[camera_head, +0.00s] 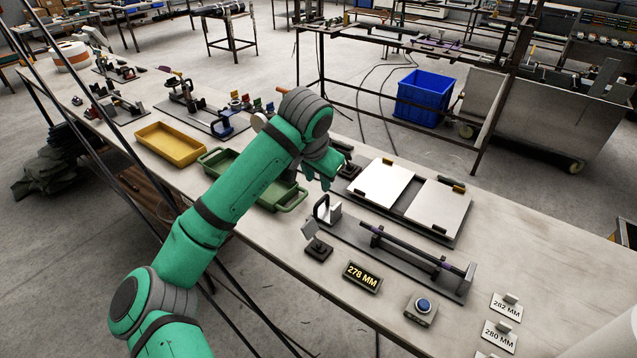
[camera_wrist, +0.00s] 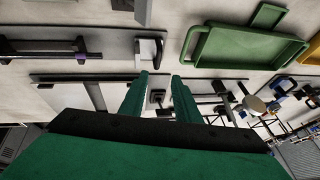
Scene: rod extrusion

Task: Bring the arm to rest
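My green arm reaches over the workbench (camera_head: 290,245) in the head view. My gripper (camera_head: 326,182) hangs above the bench, between the green tray and the two white plates. In the wrist view its two fingers (camera_wrist: 162,76) stand apart with nothing seen between them, so it is open and empty. A dark rod (camera_head: 410,247) with purple marks lies in a long rail fixture to the right of my gripper. Part of it shows in the wrist view at the purple-marked end (camera_wrist: 80,48). My forearm hides part of the green tray.
The green tray (camera_head: 287,200) and yellow tray (camera_head: 170,146) lie left. A 278 MM display (camera_head: 362,277), blue button box (camera_head: 422,308) and number cards (camera_head: 500,336) sit near the front. A blue crate (camera_head: 425,97) is on the floor.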

